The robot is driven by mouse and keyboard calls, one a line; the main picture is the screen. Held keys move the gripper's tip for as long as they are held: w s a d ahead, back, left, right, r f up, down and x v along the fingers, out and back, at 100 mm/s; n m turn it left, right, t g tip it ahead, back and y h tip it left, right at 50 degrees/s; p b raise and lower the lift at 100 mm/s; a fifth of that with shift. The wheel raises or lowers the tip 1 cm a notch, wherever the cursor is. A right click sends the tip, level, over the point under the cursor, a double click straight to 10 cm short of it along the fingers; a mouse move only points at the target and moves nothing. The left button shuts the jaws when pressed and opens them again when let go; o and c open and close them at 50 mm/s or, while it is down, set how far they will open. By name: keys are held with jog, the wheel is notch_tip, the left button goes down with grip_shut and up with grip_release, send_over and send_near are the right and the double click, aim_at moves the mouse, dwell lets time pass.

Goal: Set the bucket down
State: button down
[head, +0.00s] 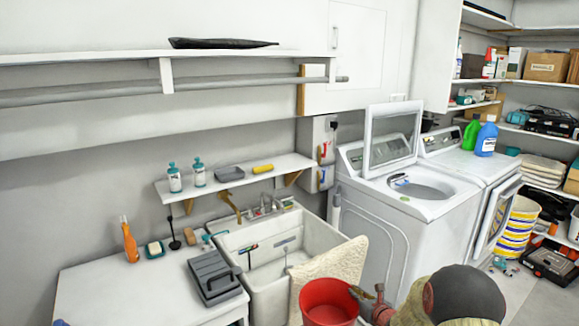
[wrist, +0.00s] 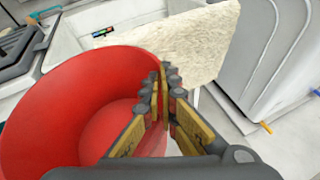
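The red bucket (head: 328,300) is at the bottom centre of the head view, upright and empty as far as I can see. It also fills the left of the wrist view (wrist: 70,85). My gripper (head: 362,293) is at the bucket's right side. In the wrist view my gripper's fingers (wrist: 164,85) are closed on the bucket's wall at the rim, one inside and one outside. The bucket's underside is out of frame, so I cannot tell what is below it.
Behind the bucket stand a white utility sink (head: 262,240) and a cream cloth (head: 318,268) over its front edge. A white table (head: 100,290) with a grey case (head: 215,275) is to the left. A washer (head: 400,205) stands to the right. Open floor (head: 528,290) shows at the lower right.

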jog(key=s+a+r, duration=0.2)
jog(key=s+r, duration=0.5)
jog(key=s, duration=0.2)
jog(key=s+a+r+p, duration=0.1)
jog(key=s+a+r, duration=0.1)
jog(key=s+r, duration=0.4)
jog(key=s, duration=0.3)
jog(key=shift+s+a+r, duration=0.25)
jog(key=shift+s+r, duration=0.05)
jog(key=shift+r, duration=0.1)
